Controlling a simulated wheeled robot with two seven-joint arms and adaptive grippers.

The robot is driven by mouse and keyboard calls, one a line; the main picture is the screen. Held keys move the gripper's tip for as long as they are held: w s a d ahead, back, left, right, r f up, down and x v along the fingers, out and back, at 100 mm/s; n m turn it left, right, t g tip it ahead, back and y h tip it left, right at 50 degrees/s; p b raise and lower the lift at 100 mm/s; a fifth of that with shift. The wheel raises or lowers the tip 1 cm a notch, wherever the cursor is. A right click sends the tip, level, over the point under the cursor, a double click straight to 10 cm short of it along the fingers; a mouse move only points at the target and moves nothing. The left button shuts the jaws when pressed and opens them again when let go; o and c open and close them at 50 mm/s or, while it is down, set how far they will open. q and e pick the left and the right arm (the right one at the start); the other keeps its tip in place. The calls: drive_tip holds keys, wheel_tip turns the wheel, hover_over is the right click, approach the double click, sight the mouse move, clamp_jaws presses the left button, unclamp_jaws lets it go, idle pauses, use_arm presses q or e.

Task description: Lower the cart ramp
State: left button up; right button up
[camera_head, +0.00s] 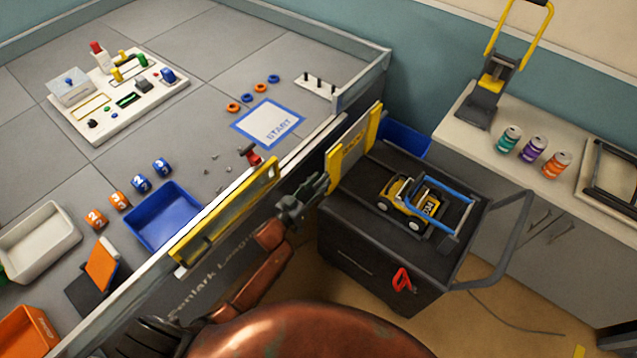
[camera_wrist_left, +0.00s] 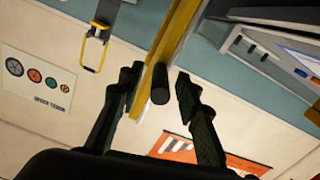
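The cart (camera_head: 385,255) is dark grey, with a robot vehicle in yellow and blue (camera_head: 420,204) on its top. The cart ramp (camera_head: 354,147), a yellow-edged panel, stands raised at the cart's left edge. My left gripper (camera_head: 318,186) is beside the ramp's lower left side. In the left wrist view its two dark fingers (camera_wrist_left: 160,90) are apart. A short black knob (camera_wrist_left: 160,83) shows between them, in front of the ramp's yellow edge (camera_wrist_left: 178,35). I see gaps on both sides of the knob. My right gripper is not in view.
The arena table (camera_head: 215,65) is at left, with a yellow-edged panel (camera_head: 228,212) along its near wall. A blue tray (camera_head: 163,216) lies inside. A counter (camera_head: 480,140) with several cans is at right. A red latch-like part (camera_head: 402,280) is on the cart's front.

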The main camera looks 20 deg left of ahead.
use_arm(q)
drive_tip(key=shift+c, duration=0.3)
clamp_jaws()
idle(0.3)
